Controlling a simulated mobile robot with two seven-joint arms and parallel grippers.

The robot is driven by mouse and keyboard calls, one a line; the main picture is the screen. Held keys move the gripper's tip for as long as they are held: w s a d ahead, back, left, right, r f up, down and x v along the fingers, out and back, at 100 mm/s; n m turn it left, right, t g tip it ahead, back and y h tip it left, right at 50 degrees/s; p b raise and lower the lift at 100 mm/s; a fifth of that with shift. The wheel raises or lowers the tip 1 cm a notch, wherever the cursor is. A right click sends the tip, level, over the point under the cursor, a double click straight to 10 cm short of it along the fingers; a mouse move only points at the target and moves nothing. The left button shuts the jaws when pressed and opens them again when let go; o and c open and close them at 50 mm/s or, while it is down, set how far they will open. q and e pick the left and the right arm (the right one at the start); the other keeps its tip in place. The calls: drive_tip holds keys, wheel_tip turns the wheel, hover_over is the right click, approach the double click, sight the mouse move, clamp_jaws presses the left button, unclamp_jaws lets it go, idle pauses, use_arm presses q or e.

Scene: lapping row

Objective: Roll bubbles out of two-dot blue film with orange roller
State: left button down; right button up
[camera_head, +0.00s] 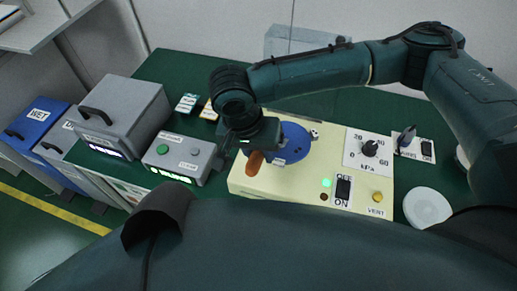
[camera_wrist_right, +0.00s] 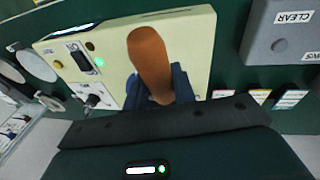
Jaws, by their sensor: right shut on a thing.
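The blue film (camera_head: 294,143) is a round disc on the cream machine (camera_head: 242,184), with a small white label at its lower edge. My right gripper (camera_head: 255,150) is over the disc's left side and hides part of it. It is shut on the orange roller (camera_head: 254,164), whose rounded end sticks out below the fingers. In the right wrist view the orange roller (camera_wrist_right: 150,62) stands out from the dark fingers, and a bit of blue film (camera_wrist_right: 132,92) shows beside it. I cannot make out dots, bubbles or whether the roller touches the film. My left gripper is not seen.
The machine carries a pressure dial (camera_head: 370,148), a lit green lamp (camera_head: 326,183), an ON/OFF switch (camera_head: 343,189) and a yellow vent button (camera_head: 378,197). A grey button box (camera_head: 180,158) and a larger grey box (camera_head: 125,115) stand left. A white disc (camera_head: 427,206) lies right.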

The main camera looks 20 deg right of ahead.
drive_tip(key=shift+f, duration=0.35)
idle(0.3)
drive_tip(key=shift+w+d+p, duration=0.4)
drive_tip(key=shift+w+p, duration=0.15)
drive_tip(key=shift+w, duration=0.15)
drive_tip(key=shift+w+d, duration=0.1)
drive_tip(key=shift+w+d+f+p, duration=0.1)
drive_tip(key=shift+w+d+p, duration=0.4)
drive_tip(key=shift+w, duration=0.25)
drive_tip(key=shift+d, duration=0.1)
drive_tip(key=shift+w+d+p, duration=0.2)
drive_tip(key=shift+w+p, duration=0.1)
drive_tip(key=shift+w, duration=0.1)
drive_tip(key=shift+w+d, duration=0.25)
drive_tip(key=shift+w, duration=0.05)
